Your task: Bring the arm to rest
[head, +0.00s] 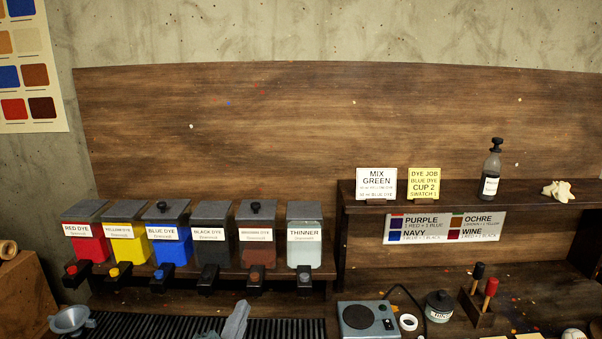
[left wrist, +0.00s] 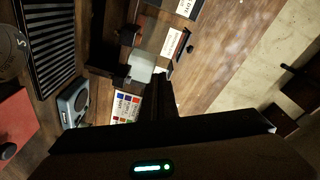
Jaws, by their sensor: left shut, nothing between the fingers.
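The rest of the left arm is out of the head view. My right gripper is not in view.
A row of dye dispensers, including the blue one (head: 169,240) and the thinner (head: 304,244), stands behind the gripper. A hot plate (head: 366,318), a lidded jar (head: 439,305) and a tool block (head: 476,312) stand right. A funnel (head: 71,319) sits left.

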